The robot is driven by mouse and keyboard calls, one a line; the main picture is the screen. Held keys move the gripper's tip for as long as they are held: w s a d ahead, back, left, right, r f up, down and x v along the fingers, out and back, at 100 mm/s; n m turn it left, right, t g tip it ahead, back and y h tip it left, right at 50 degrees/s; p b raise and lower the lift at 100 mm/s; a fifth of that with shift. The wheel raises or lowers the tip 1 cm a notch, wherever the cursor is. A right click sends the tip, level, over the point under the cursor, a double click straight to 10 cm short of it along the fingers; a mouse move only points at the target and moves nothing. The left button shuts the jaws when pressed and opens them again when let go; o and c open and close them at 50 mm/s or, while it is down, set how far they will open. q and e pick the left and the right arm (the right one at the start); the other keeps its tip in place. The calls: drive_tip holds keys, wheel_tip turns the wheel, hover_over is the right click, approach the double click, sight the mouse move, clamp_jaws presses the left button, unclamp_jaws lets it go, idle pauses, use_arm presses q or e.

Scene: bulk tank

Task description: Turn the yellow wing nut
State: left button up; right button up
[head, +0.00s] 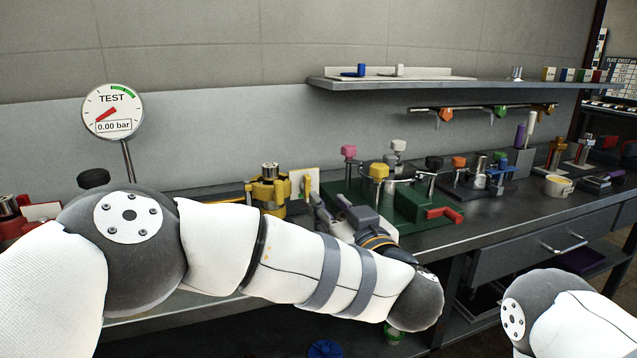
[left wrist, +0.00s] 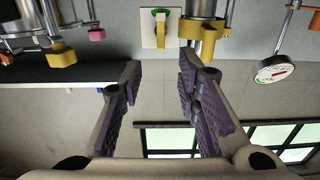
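A yellow fitting (head: 267,195) with a metal top stands on the bench; I cannot tell which part of it is a wing nut. Beside it a white plate (head: 298,184) carries a yellow upright piece (head: 311,182). In the left wrist view the yellow fitting (left wrist: 205,28) is at the top, right of the white plate (left wrist: 147,32) with its yellow piece (left wrist: 161,35) and green mark. My left gripper (head: 315,203) is close in front of these. Its purple-padded fingers are apart and empty in the left wrist view (left wrist: 160,62). My right gripper is out of view.
A green base (head: 400,215) with coloured knobs and a red handle stands right of my left gripper. A TEST gauge (head: 113,112) stands at the left. A wall shelf (head: 450,87) hangs behind. A cup (head: 558,186) and other fittings are farther right.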

sight(309, 180)
use_arm(q)
drive_tip(key=b+x, duration=0.2)
drive_tip(key=x, duration=0.8)
drive_tip(key=shift+a+f, duration=0.1)
drive_tip(key=shift+f, duration=0.1)
drive_tip(key=shift+w+a+r, duration=0.1)
drive_tip(key=shift+w+r, duration=0.05)
drive_tip(key=shift+w, duration=0.1)
drive_tip(key=shift+w+r, duration=0.15)
drive_tip(key=shift+r, duration=0.1)
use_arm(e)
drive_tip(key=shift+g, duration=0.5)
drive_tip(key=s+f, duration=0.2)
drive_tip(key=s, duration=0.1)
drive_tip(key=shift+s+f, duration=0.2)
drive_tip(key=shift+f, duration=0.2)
use_arm(q)
clamp_jaws()
